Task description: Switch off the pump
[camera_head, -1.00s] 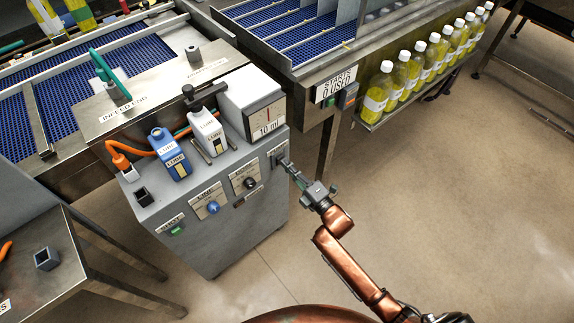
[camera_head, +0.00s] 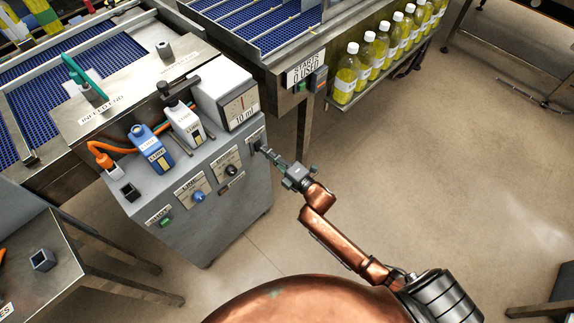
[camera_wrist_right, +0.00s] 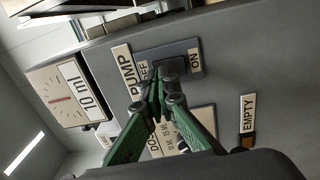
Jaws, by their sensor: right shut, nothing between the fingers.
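The pump switch (camera_wrist_right: 185,52) is a dark plate on the grey control cabinet (camera_head: 235,195), with a PUMP label, OFF on its left side and ON on its right in the right wrist view. My right gripper (camera_head: 263,150) is shut and empty, its fingertips right at the switch. In the right wrist view the green fingers (camera_wrist_right: 165,88) meet in front of the plate and hide part of it. I cannot tell whether the fingertips touch the switch or which way its lever stands. My left gripper is not in view.
A 10 ml gauge (camera_head: 241,105) stands above the switch. A blue LINE knob (camera_head: 199,196), a dark dose knob (camera_head: 229,171) and a green button (camera_head: 166,222) share the front. Lube bottles (camera_head: 151,146) sit on top. Yellow bottles (camera_head: 375,50) line a shelf.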

